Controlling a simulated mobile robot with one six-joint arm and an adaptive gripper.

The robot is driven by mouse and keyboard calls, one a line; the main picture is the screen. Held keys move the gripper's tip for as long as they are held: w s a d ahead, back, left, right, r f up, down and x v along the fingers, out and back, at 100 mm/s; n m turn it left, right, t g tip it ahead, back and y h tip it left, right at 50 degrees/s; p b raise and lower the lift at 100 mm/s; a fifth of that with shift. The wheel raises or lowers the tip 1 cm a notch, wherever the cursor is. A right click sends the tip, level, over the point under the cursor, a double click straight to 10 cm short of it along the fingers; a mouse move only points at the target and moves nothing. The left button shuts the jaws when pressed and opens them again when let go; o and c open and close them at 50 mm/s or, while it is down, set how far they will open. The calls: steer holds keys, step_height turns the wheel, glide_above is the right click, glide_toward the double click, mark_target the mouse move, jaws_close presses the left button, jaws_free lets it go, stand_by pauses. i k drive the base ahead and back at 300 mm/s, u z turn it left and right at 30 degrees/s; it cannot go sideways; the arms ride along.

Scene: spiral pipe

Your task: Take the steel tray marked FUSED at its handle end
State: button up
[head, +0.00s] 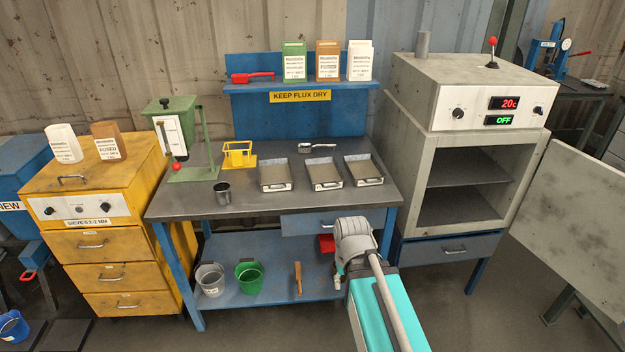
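Three shallow steel trays stand in a row on the grey bench top: a left tray (275,175), a middle tray (323,173) and a right tray (363,170). Each has a wire handle at its near end and a small light label on its front. The labels are too small to read, so I cannot tell which tray is marked FUSED. My arm rises from the bottom right in front of the bench, below the trays. My gripper does not show clearly; the arm's own links hide that end.
A metal scoop (317,148) lies behind the trays. A yellow stand (238,155), a dark cup (222,193) and a green dispenser (180,135) stand left of them. The open oven (466,150), reading 20c and OFF, stands right, its door (580,215) swung out.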

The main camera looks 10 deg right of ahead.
mark_target(323, 173)
steer(key=z, duration=0.15)
steer(key=i, duration=0.95)
steer(key=u, duration=0.1)
